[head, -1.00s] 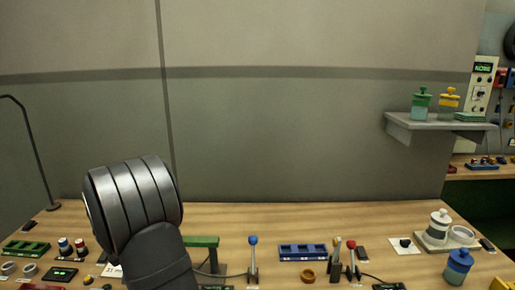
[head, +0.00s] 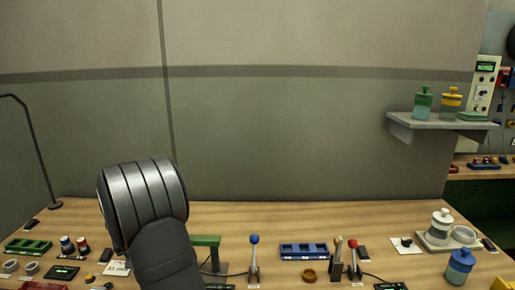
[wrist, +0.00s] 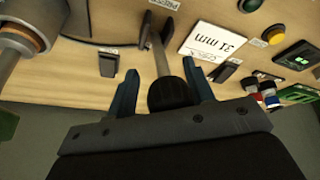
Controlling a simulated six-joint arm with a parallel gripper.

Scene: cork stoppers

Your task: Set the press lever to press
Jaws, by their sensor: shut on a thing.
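In the wrist view, the press lever is a pale metal shaft (wrist: 160,60) with a black knob (wrist: 168,96) at its end. My gripper (wrist: 159,72) has its two blue-grey fingers on either side of the knob and is shut on it. The shaft runs away from me towards a dark slot at the bench. A small label (wrist: 165,4), upside down and seemingly reading PRESS, lies near the lever's base. In the head view my arm hides the lever and my gripper.
A white card (wrist: 215,42) marked 31 mm lies right of the lever, with a dark rocker-like part (wrist: 227,72) beside it. A metal cylinder (wrist: 25,35) stands at the left. Blue-knobbed (head: 254,240) and red-knobbed (head: 352,244) levers stand farther right on the bench.

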